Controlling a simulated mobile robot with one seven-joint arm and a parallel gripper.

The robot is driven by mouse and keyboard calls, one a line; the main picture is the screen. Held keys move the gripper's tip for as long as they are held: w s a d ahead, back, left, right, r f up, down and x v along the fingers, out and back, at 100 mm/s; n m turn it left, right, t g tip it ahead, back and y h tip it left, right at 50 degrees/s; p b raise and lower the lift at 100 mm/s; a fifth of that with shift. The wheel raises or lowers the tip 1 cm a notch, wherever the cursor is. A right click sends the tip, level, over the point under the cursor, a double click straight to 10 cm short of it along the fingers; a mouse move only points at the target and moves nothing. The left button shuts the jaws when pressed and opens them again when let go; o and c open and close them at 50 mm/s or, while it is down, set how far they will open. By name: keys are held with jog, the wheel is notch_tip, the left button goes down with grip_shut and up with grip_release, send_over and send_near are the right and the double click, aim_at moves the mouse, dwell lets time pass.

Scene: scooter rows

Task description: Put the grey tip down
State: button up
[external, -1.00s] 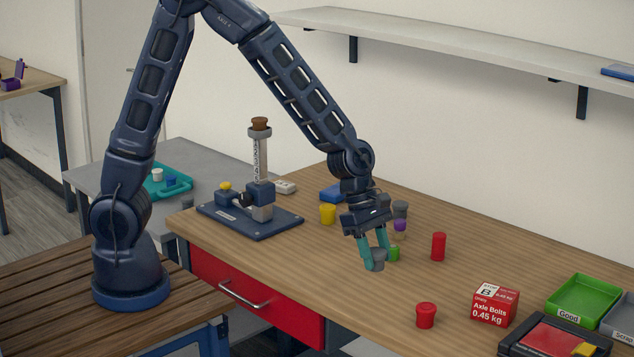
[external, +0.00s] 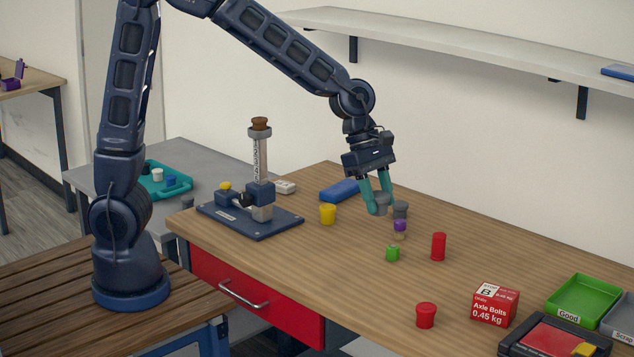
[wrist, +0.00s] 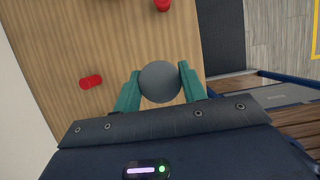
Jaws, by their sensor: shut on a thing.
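My gripper (external: 377,205) has teal fingers and is shut on a grey tip (external: 381,199), a short rounded piece. In the wrist view the tip shows as a round grey disc (wrist: 160,82) between the fingertips of my gripper (wrist: 159,87). The tip seems to be held above the wooden table; its exact height is hard to tell.
The bolts box (external: 496,304) and green tray (external: 582,300) are at right. Table between yellow cup and green piece is clear.

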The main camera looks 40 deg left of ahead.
jog(key=w+a+f+n+t, duration=0.1)
jog(key=w+a+n, duration=0.2)
jog(key=w+a, duration=0.8)
jog(key=w+a+f+n+t, duration=0.1)
jog(key=w+a+n, duration=0.1)
jog(key=w+a, duration=0.9)
jog(key=w+a+f+n+t+y, duration=0.1)
jog(key=w+a+f+n, duration=0.1)
jog(key=w+a, duration=0.85)
jog(key=w+a+f+n, duration=0.1)
jog(key=w+a+n, duration=0.35)
jog(key=a, duration=1.05)
jog(key=w+a+f+n+t+y, duration=0.1)
jog(key=a+f, duration=0.1)
jog(key=a, duration=1.1)
jog(key=w+a+f+n+y, duration=0.1)
jog(key=a, duration=1.1)
jog(key=s+a+f+n, duration=0.1)
jog(key=s+a+f, duration=0.15)
jog(key=a, duration=0.95)
jog(key=s+a+f+n, duration=0.15)
jog(key=s+a, duration=0.25)
jog(key=a, duration=0.7)
jog(key=shift+y, duration=0.4)
jog(key=f, duration=1.5)
jog(key=shift+s+a, duration=0.15)
jog(key=shift+s, duration=0.05)
jog(key=shift+f, duration=2.35)
jog(key=shift+f, duration=0.15)
